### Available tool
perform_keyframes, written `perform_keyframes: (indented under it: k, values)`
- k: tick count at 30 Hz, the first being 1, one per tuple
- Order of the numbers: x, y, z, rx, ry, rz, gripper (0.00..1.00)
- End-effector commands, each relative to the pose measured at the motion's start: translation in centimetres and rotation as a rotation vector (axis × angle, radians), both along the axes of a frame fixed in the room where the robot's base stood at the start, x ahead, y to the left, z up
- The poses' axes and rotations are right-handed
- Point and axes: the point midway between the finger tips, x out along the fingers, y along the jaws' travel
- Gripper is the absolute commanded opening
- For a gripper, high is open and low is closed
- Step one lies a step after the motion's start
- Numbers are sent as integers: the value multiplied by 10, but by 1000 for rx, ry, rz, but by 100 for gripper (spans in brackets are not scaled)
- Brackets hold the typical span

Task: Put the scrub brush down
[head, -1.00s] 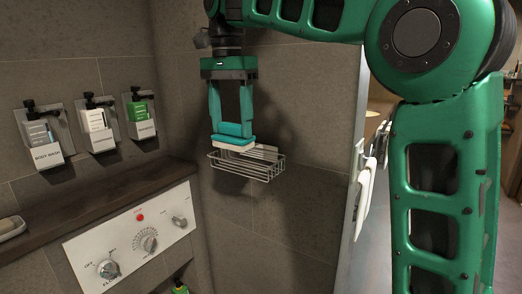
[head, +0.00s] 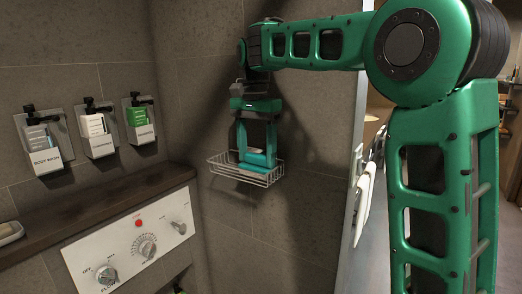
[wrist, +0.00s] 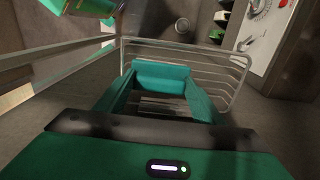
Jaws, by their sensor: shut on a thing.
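The scrub brush (head: 258,159) is a teal block low between my gripper's fingers, at the wire basket on the tiled wall. My gripper (head: 256,150) points down and is shut on the brush. In the wrist view the brush (wrist: 160,76) sits between the two green fingers, over the basket's wires. The wire basket (head: 270,181) has its front rim in front of the brush's lower part. I cannot tell whether the brush touches the basket floor. Its underside is hidden.
Several dispensers, including a body wash bottle (head: 41,150), hang on the left wall. Below them are a dark wooden ledge (head: 110,206) with a soap dish (head: 10,232) and a white control panel (head: 135,240). A glass edge with white towels (head: 364,205) stands right of the basket.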

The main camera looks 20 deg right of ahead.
Motion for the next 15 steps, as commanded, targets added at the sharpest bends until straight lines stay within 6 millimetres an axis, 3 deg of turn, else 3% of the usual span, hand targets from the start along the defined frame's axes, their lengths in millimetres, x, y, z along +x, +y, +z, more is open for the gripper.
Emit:
perform_keyframes:
  k: [10,11,12,13,15]
  values:
    - [-1,5,-3,0,1,7,34]
    - [-1,5,-4,0,1,9,64]
    - [-1,6,-4,0,1,9,74]
    - [-1,6,-3,0,1,9,80]
    - [-1,6,-3,0,1,9,80]
